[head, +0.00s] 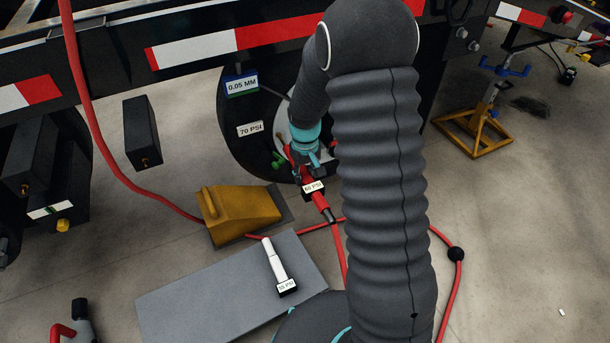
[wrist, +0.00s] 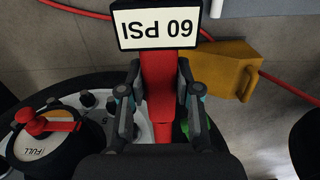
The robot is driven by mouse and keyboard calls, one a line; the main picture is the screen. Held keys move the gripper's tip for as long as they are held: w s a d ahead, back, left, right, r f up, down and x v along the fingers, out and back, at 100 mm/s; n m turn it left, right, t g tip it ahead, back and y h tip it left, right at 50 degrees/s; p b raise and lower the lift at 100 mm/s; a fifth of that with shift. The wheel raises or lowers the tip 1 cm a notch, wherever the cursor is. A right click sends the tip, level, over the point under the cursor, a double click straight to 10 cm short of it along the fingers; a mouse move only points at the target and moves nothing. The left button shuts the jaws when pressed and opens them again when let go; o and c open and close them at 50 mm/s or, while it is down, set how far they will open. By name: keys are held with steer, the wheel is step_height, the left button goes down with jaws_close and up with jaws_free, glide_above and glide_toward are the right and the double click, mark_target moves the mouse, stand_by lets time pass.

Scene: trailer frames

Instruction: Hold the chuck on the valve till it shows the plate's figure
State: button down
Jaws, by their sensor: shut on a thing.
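My gripper (head: 304,158) is shut on the red chuck (wrist: 160,75), seen between its fingers in the wrist view. The chuck's display (wrist: 158,28) reads 60 PSI, upside down in that view. The chuck is at the wheel (head: 232,150), and its red hose runs down to the floor. The valve and the chuck's contact with it are hidden by the gripper and chuck. The plate (head: 250,129) on the wheel reads 70 PSI. A second plate (head: 241,85) above it reads 0.05 MM.
A yellow chock (head: 238,212) stands beside the wheel. A white stick gauge (head: 274,262) with a small display lies on a grey mat (head: 190,300). A yellow stand (head: 475,133) is at right.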

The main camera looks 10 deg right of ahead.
mark_target(314, 188)
steer(key=shift+w+a+r, duration=0.1)
steer(key=shift+w+a, duration=0.05)
steer(key=shift+w, duration=0.8)
stand_by(4.0)
steer(key=shift+s, duration=0.2)
steer(key=shift+s+d+b, duration=0.1)
steer(key=shift+s+d, duration=0.15)
steer(key=shift+s, duration=0.9)
steer(key=shift+s+d+b, duration=0.15)
steer(key=shift+s+d, duration=0.05)
steer(key=shift+s, duration=0.9)
steer(key=shift+s+d+b, duration=0.1)
steer(key=shift+s+d, duration=0.15)
steer(key=shift+s, duration=0.9)
